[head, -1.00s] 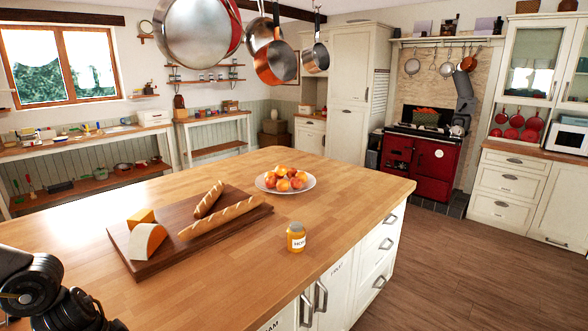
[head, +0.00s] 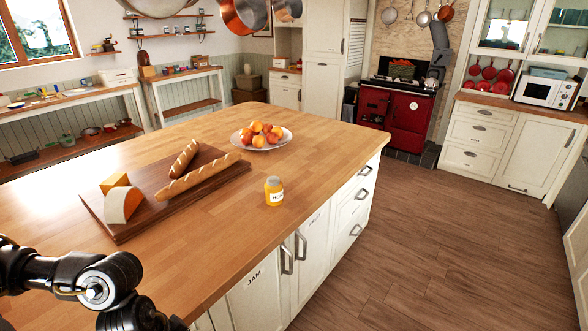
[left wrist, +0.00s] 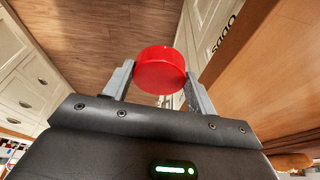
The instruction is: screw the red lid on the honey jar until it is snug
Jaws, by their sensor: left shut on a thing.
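The honey jar (head: 274,193) is small and yellow with a white label. It stands upright on the wooden island top (head: 215,235), near the right-hand edge, with no red lid on it. My left gripper (left wrist: 160,80) is shut on the red lid (left wrist: 160,66), which sits between its two fingers in the left wrist view. My left arm comes in at the lower left of the head view, apart from the jar; its gripper and the lid are out of that view. My right gripper is in neither view.
A dark board (head: 120,230) with bread and cheese lies left of the jar. A plate (head: 285,143) of fruit stands behind it. The island top around the jar is clear. Pans (head: 242,15) hang above. Wooden floor (head: 440,250) is open to the right.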

